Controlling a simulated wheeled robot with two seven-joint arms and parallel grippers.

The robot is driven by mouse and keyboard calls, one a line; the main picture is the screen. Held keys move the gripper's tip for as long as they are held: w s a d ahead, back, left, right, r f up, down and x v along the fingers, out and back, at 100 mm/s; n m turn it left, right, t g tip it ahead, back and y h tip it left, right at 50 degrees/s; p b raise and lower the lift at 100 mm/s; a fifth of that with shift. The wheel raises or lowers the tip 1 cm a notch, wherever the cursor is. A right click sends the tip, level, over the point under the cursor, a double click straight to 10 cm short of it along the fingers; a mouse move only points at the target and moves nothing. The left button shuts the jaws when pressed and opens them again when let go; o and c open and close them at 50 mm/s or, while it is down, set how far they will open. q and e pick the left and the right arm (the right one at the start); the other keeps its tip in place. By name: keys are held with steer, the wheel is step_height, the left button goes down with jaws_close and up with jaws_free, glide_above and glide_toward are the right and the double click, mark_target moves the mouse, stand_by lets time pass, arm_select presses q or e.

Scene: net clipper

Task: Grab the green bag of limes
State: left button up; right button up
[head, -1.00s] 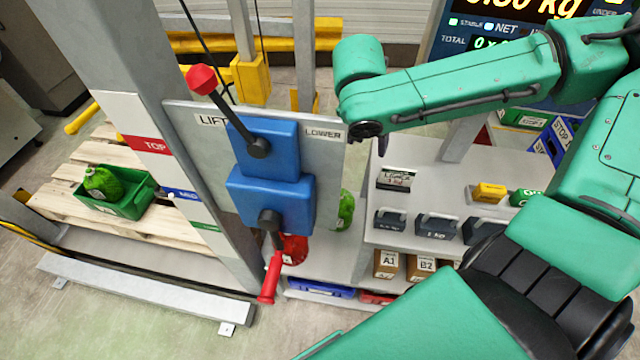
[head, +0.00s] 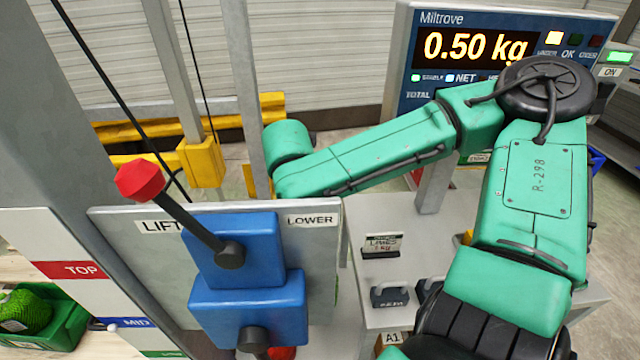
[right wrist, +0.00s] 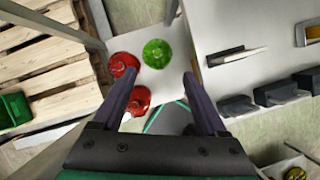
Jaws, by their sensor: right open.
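A green bag of limes (right wrist: 157,53) sits on a pale surface in the right wrist view, beside two red bags, one above (right wrist: 124,65) and one below (right wrist: 139,98). My right gripper (right wrist: 158,76) is open and empty, its fingers either side of the view's middle. The green bag shows just beyond the fingertips; I cannot tell how far below it is. In the head view only a green sliver (head: 337,288) shows at the panel's right edge. Another green bag (head: 25,311) lies in a green tray (head: 67,325) at the left. My left gripper is not in view.
A scale display (head: 480,48) reads 0.50 kg. A wooden pallet (right wrist: 42,62) is at the left.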

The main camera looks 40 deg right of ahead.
steer(key=a+b+x, duration=0.1)
steer(key=b+x, duration=0.5)
steer(key=x, duration=0.4)
steer(key=s+a+f+b+x, duration=0.1)
steer(key=a+b+x, duration=0.1)
steer(key=b+x, duration=0.4)
steer(key=s+a+f+b+x, duration=0.1)
steer(key=b+x, duration=0.5)
steer(key=x, duration=0.8)
steer(key=shift+s+a+f, duration=0.1)
steer(key=shift+s+a, duration=0.05)
steer(key=shift+a, duration=0.45)
steer(key=shift+d+f, duration=0.1)
jaws_close()
